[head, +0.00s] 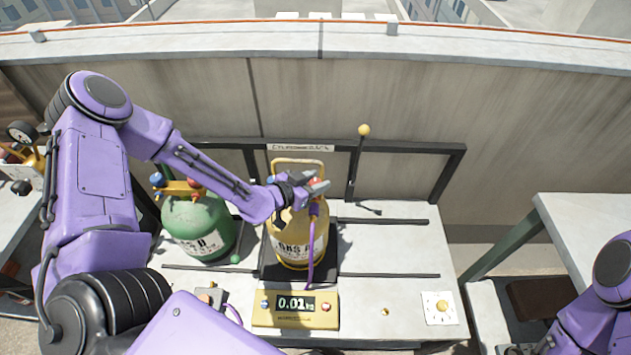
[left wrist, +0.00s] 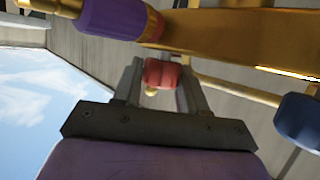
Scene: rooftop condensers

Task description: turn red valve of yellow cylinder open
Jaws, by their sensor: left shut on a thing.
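The yellow cylinder (head: 292,240) stands upright on a black scale platform on the bench, with a handle loop above its top. My left gripper (head: 318,184) is at the cylinder's top, at its valve fittings. In the left wrist view, the red valve (left wrist: 162,73) sits between the two fingers of the left gripper (left wrist: 160,80), which are shut on it. A blue valve (left wrist: 296,120) shows at the right edge of that view, and a purple hose fitting (left wrist: 120,18) at the top. In the head view the gripper hides most of the red valve. My right gripper is not in view.
A green cylinder (head: 198,228) with blue and red valves stands left of the yellow one. The scale display (head: 295,305) reads 0.01. A purple hose (head: 312,252) hangs down the yellow cylinder's right side. A black rack frame (head: 400,147) stands behind. The bench's right part is mostly clear.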

